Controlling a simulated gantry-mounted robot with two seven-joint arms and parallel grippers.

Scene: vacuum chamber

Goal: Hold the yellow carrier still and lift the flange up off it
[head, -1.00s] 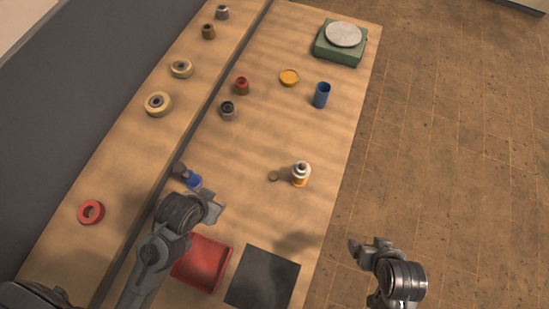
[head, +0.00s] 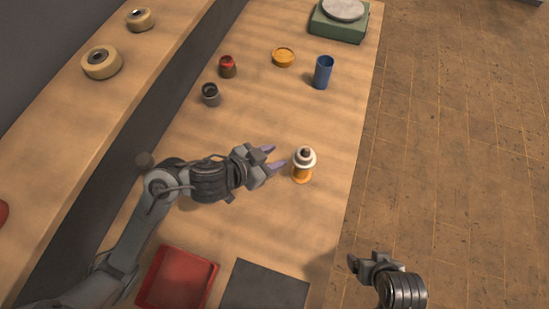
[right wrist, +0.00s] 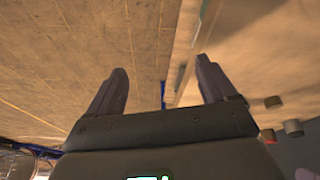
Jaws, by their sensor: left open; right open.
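The yellow carrier (head: 302,177) stands upright on the table at the centre of the head view. The pale flange (head: 304,158) sits on top of it, with a dark knob-like part in its middle. My left gripper (head: 275,157) is open and empty just left of the flange, its two fingers pointing towards it with a small gap. My right gripper (head: 362,260) is off the table's right edge, over the floor. It is open and empty in the right wrist view (right wrist: 162,68), where neither carrier nor flange can be made out.
A red tray (head: 177,281) and a dark mat (head: 265,287) lie at the near side. A blue cup (head: 322,72), a yellow disc (head: 283,57), a red-topped part (head: 228,67), a grey part (head: 211,94) and a green scale (head: 338,25) stand farther back. Table right of the carrier is clear.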

